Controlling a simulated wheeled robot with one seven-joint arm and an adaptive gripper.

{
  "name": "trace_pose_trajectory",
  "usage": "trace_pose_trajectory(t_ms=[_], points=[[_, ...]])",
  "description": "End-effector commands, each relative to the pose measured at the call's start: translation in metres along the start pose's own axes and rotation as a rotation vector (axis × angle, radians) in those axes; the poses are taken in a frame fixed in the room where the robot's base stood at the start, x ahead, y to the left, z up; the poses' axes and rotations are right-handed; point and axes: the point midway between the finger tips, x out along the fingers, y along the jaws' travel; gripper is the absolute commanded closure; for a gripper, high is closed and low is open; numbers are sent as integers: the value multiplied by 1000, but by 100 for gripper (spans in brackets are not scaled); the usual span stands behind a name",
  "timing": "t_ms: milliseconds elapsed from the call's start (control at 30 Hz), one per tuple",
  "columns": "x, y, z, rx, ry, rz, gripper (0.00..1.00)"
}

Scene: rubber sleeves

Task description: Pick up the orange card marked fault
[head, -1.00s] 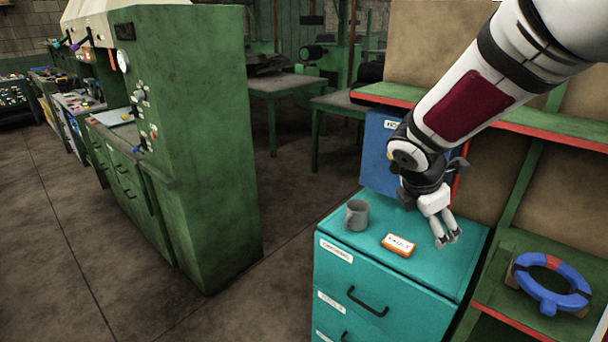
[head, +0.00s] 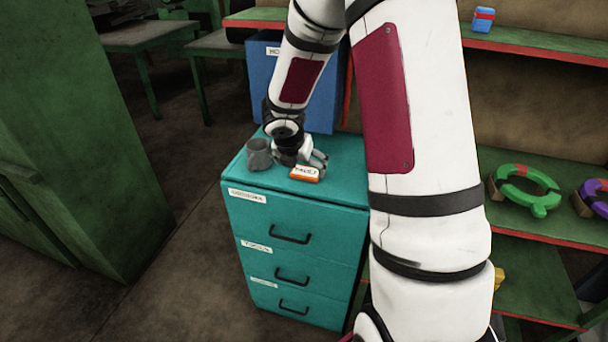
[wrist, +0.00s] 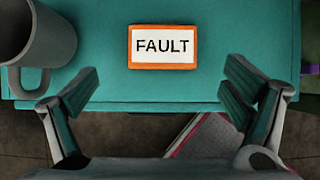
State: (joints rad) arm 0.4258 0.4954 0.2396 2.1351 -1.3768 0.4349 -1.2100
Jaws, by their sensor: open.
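The orange card marked FAULT (head: 304,174) lies flat on the teal drawer cabinet (head: 345,185), near the front edge of its top. In the wrist view the card (wrist: 163,47) shows face up, with a white label inside an orange border. My gripper (head: 318,163) is just above and beside the card in the head view. In the wrist view my gripper (wrist: 160,95) is open, its fingers spread wider than the card. The card lies ahead of the fingertips, roughly centred between them, and nothing is held.
A grey mug (head: 258,155) stands left of the card; in the wrist view the mug (wrist: 40,45) is close to the left finger. A blue box (head: 262,85) stands behind. Shelves with a green ring-shaped item (head: 527,185) are at the right.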

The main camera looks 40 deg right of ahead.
Motion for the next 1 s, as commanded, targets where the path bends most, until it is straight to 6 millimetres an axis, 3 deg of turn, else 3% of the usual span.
trace_pose_trajectory(t_ms=[433, 733, 767, 900, 1000], points=[[49, -3, 8, 1, 1, -2, 6], [54, -3, 9, 1, -1, -1, 6], [54, -3, 9, 1, -1, -1, 8], [54, -2, 9, 1, -1, -1, 40], [54, -2, 9, 1, -1, -1, 57]])
